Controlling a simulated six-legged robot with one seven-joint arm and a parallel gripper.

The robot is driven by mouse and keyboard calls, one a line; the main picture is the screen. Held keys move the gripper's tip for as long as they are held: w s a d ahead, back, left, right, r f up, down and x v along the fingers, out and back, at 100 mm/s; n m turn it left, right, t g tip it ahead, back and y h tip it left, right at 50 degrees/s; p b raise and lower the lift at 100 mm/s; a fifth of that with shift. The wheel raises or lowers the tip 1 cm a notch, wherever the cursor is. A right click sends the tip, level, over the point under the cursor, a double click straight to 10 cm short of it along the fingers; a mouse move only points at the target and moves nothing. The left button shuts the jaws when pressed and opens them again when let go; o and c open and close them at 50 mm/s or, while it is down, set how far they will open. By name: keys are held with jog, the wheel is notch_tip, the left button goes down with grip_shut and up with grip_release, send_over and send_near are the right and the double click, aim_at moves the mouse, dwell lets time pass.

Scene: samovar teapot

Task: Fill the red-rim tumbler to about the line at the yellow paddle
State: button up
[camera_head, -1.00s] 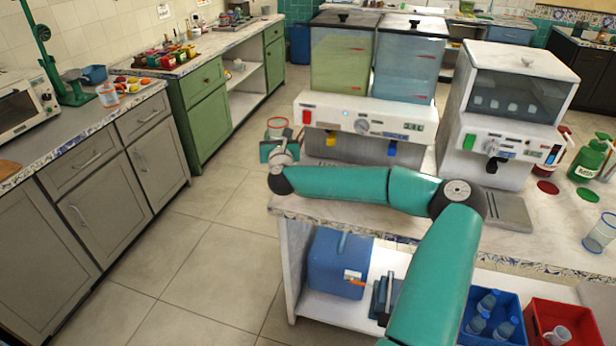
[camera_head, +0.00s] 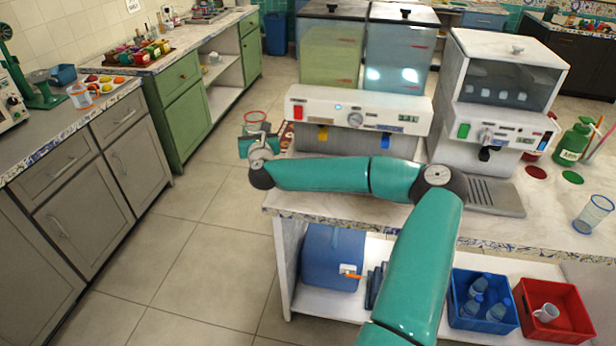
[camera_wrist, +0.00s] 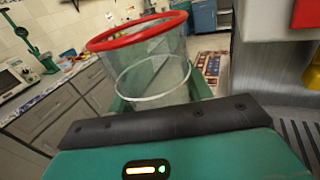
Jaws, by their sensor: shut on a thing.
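My gripper (camera_head: 257,142) is shut on the red-rim tumbler (camera_head: 255,118), left of the dispenser in the head view. In the wrist view the tumbler (camera_wrist: 150,68) is clear, slightly tilted in the picture, with a pale line around its middle. It looks empty. The drinks dispenser (camera_head: 355,110) has a yellowish tank and a light-blue tank. The yellow paddle (camera_head: 323,133) sits under the yellowish tank; it also shows at the right edge of the wrist view (camera_wrist: 312,72). A blue paddle (camera_head: 385,142) sits under the other tank. The tumbler is apart from both paddles.
An ice machine (camera_head: 498,100) stands right of the dispenser, with a drip grille before it. A blue-rim tumbler (camera_head: 592,213) and a green bottle (camera_head: 572,143) stand on the right of the counter (camera_head: 550,225). Open floor lies left.

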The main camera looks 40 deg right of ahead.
jog(key=shift+h, duration=0.3)
jog(key=s+d+f, duration=0.1)
jog(key=s, duration=0.1)
jog(key=s+d+f, duration=0.2)
jog(key=s, duration=0.1)
jog(key=s+d+f, duration=0.1)
jog(key=s+f, duration=0.1)
jog(key=shift+s+d+f, duration=0.15)
jog(key=shift+d+f, duration=0.05)
jog(key=shift+d, duration=0.15)
jog(key=s+f, duration=0.1)
jog(key=s, duration=0.2)
jog(key=s+d+f, duration=0.1)
jog(key=s, duration=0.2)
jog(key=s+f, duration=0.2)
jog(key=s, duration=0.1)
jog(key=shift+s+d+f, duration=0.1)
jog(key=shift+s+d, duration=0.1)
jog(key=shift+d, duration=0.15)
jog(key=shift+s, duration=0.35)
jog(key=shift+w+d, duration=0.1)
jog(key=shift+d, duration=0.1)
